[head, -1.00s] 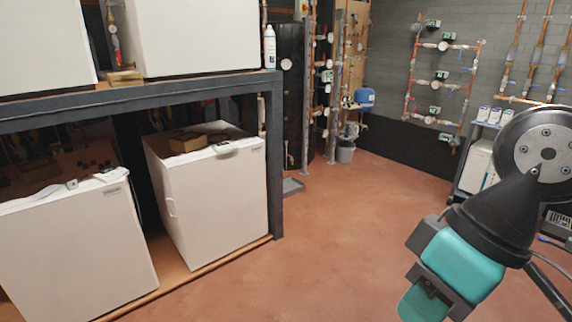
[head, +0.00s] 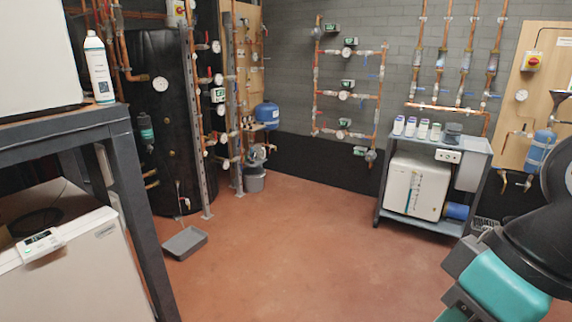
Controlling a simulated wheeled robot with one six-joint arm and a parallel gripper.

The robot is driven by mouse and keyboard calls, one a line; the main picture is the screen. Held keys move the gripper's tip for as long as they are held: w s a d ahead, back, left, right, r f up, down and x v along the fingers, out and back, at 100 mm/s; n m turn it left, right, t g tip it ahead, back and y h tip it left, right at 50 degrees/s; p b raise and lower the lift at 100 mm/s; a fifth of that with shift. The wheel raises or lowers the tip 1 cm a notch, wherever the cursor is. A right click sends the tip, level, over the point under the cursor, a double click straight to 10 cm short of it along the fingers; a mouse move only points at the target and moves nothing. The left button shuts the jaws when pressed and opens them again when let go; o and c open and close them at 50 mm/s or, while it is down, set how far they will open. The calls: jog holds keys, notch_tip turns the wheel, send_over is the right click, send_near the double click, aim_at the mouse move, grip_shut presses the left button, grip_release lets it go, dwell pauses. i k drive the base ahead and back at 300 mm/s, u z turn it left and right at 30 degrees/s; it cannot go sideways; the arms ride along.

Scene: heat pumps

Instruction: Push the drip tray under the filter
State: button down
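The drip tray (head: 185,243) is a shallow grey rectangular tray. It lies flat on the floor in front of the black tank and looks empty. A small dark cylinder with a teal band (head: 146,130), which may be the filter, is mounted on pipework at the tank's left side, higher than the tray and to its left in the picture. A thin pipe with a valve hangs just above the tray's back edge. My gripper (head: 455,312) is at the lower right, far from the tray. Its fingers are mostly cut off by the picture's edge.
A dark steel frame (head: 128,180) with white units stands at the left, close to the tray. A grey bucket (head: 254,181) stands by the back pipes. A grey trolley (head: 424,222) stands at the right. The red floor between is clear.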

aim_at(184, 244)
jog(key=z, duration=0.15)
jog(key=i, duration=2.2)
jog(key=u, duration=0.4)
jog(key=i, duration=1.4)
jog(key=u, duration=1.3)
jog(key=i, duration=1.1)
jog(key=u, duration=0.55)
